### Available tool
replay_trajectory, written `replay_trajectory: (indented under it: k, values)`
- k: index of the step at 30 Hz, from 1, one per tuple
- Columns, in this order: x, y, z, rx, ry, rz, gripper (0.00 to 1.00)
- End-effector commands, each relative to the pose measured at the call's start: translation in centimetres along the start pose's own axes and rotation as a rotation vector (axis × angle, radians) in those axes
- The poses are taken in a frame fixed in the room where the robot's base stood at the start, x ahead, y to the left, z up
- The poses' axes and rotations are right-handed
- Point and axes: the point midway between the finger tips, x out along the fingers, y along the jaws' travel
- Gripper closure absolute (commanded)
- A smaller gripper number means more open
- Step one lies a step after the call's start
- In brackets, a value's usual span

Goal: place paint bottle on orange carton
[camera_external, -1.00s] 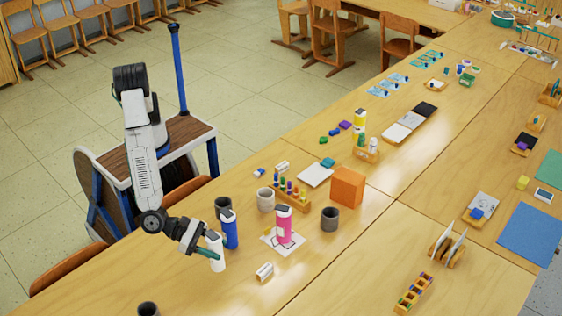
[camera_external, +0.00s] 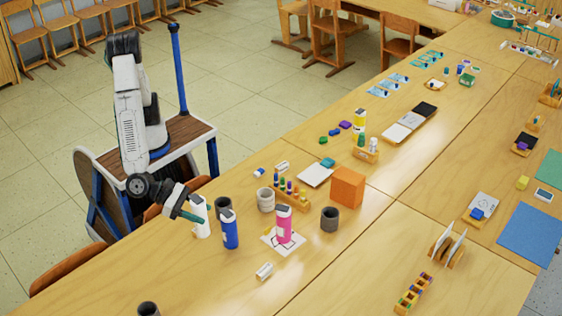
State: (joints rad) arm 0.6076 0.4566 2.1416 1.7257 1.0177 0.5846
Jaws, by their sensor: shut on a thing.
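My gripper (camera_external: 191,215) is shut on a white paint bottle (camera_external: 201,222), which is upright with a dark top. It is at the robot's side of the table, left of a blue bottle (camera_external: 231,232). It appears raised, but the gap under it is hard to judge. The orange carton (camera_external: 347,188) stands on the table to the right, well apart from my gripper, and its top is bare. A pink bottle (camera_external: 283,227) stands on a white sheet between them.
A dark cup (camera_external: 222,206) is close behind the blue bottle.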

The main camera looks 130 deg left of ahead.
Motion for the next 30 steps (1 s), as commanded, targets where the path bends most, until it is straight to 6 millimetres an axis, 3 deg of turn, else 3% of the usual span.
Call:
replay_trajectory:
  k: [1,3,13,23,26,30]
  values:
    - [-0.7,-0.1,1.8,-0.008,-0.004,-0.003,0.87]
    - [-1.5,-0.1,3.6,-0.007,-0.003,-0.003,0.87]
    - [-3.9,0.1,9.9,-0.004,-0.001,0.001,0.87]
    - [2.3,4.8,12.0,-0.054,0.000,0.131,0.87]
    - [5.0,7.3,13.1,-0.079,0.000,0.191,0.87]
    - [9.3,12.3,15.0,-0.122,0.000,0.295,0.87]
